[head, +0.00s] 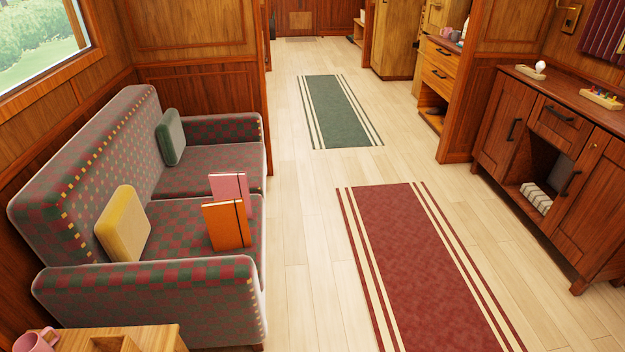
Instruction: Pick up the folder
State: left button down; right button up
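An orange folder or notebook (226,225) with a dark elastic band stands upright on the seat of the checked sofa (190,210). A pink one (229,187) of similar shape, also with a dark band, stands just behind it and is partly hidden by it. I cannot tell which of the two is the folder. Both are near the seat's front edge. Neither of my grippers shows in the head view.
A yellow cushion (123,224) and a green cushion (171,137) lean on the sofa back. A wooden table (150,338) with a pink mug (35,342) is at bottom left. A red rug (420,270) lies on open floor; a cabinet (545,150) stands right.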

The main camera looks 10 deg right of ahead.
aim_at(224, 185)
jog(key=i+l+z, duration=0.85)
jog(key=i+z, duration=0.2)
jog(key=i+u, duration=0.35)
jog(key=i, duration=0.15)
jog(key=i+l+u, duration=0.3)
jog(key=i, duration=0.2)
jog(key=i+j, duration=0.05)
jog(key=j, duration=0.05)
